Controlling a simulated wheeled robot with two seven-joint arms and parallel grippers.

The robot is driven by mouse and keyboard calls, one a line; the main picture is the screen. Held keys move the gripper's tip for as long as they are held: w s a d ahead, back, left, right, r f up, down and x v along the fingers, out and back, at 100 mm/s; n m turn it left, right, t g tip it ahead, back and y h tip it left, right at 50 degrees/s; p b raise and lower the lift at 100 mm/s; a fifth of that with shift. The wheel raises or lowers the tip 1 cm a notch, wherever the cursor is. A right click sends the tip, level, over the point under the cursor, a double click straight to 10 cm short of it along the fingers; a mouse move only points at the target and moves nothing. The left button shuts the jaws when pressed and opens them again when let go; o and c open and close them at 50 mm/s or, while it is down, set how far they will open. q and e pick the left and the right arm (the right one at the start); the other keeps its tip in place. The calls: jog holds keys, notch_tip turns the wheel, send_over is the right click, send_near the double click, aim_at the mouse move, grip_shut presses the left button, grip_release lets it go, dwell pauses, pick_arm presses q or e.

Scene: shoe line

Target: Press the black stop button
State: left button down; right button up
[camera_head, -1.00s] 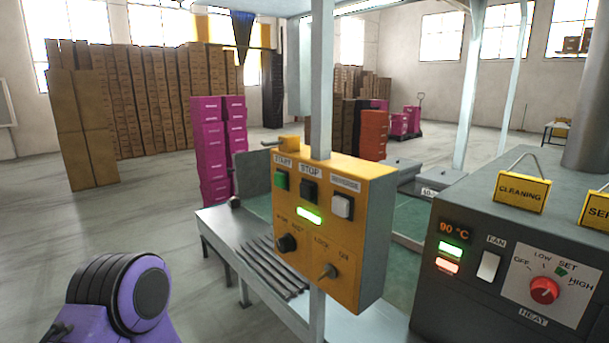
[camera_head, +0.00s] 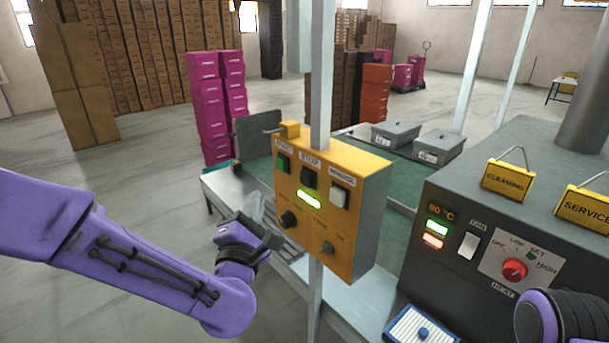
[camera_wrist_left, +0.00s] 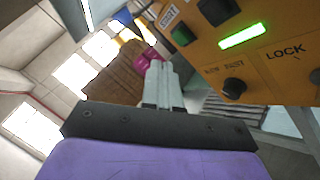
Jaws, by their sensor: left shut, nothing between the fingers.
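The black stop button (camera_head: 308,176) is on the top row of a yellow control box (camera_head: 362,213), under the STOP label. A green start button (camera_head: 283,163) is to its left and a white reverse button (camera_head: 340,196) to its right. My left gripper (camera_head: 256,206) is shut and empty, left of the box and below the button row, apart from the buttons. In the left wrist view, its closed fingers (camera_wrist_left: 158,72) point up beside the box, and the black button (camera_wrist_left: 217,11) shows at the top edge. My right gripper is out of view.
A lit green indicator (camera_head: 309,199), a black knob (camera_head: 289,219) and a lock switch (camera_head: 328,248) sit lower on the box. A grey post (camera_head: 321,70) carries it. A grey heater cabinet (camera_head: 455,285) stands right. Open floor lies left.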

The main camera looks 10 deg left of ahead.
aim_at(307, 179)
pick_arm(q)
jog(key=shift+w+f, duration=0.1)
jog(key=shift+w, duration=0.05)
jog(key=w+d, duration=0.5)
jog(key=w, duration=0.1)
jog(key=shift+w+d, duration=0.2)
jog(key=shift+w, duration=0.2)
dwell(1.9)
jog(key=shift+w+d, duration=0.25)
jog(key=shift+w, duration=0.1)
